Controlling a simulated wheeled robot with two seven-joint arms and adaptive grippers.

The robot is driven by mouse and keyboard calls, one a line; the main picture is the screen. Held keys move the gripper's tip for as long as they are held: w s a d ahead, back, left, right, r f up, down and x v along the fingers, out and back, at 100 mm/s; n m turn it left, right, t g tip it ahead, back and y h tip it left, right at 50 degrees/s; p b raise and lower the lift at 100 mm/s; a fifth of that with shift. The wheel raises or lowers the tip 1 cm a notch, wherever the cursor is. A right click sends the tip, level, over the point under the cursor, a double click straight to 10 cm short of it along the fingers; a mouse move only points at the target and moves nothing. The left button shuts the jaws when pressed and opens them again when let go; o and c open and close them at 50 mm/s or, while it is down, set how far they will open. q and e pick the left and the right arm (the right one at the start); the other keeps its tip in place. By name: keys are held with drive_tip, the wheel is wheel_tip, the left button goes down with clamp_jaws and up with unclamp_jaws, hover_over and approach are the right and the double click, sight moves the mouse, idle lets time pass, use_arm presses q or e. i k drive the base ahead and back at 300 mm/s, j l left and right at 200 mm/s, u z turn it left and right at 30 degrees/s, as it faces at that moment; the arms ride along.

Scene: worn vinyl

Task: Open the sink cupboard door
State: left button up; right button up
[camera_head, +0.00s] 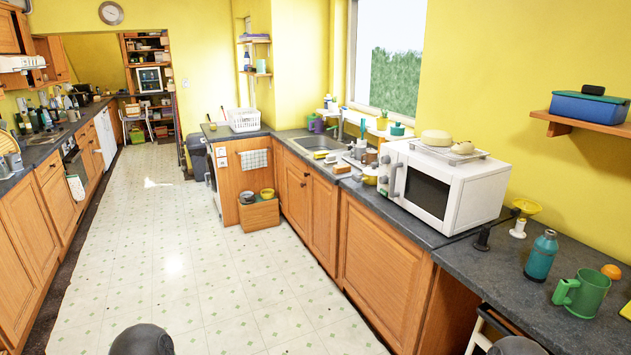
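The sink (318,143) is set in the dark worktop on the right side of the kitchen. Below it are wooden cupboard doors, a left one (295,203) and a right one (323,222). Both look shut, with a small knob near their shared edge. I cannot tell which one is meant. Neither of my grippers is in view; only dark rounded parts, probably of my own arms, show at the bottom edge, well apart from the doors.
A wide wooden cupboard front (384,268) stands nearer than the sink doors, below the white microwave (446,184). A wooden box (259,214) sits on the floor by the unit's far end. The tiled floor (185,255) in the middle is clear.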

sight(296, 184)
drive_tip(key=i+j+u, duration=0.25)
drive_tip(key=i, duration=0.7)
drive_tip(key=i+u, duration=0.25)
drive_tip(key=i, duration=2.7)
drive_tip(key=i+j+z, duration=0.1)
drive_tip(key=i+z, duration=0.15)
drive_tip(key=i, duration=0.25)
drive_tip(key=i+j+z, duration=0.3)
drive_tip(key=i, duration=0.2)
drive_tip(key=i+j+z, duration=0.25)
drive_tip(key=i, duration=0.25)
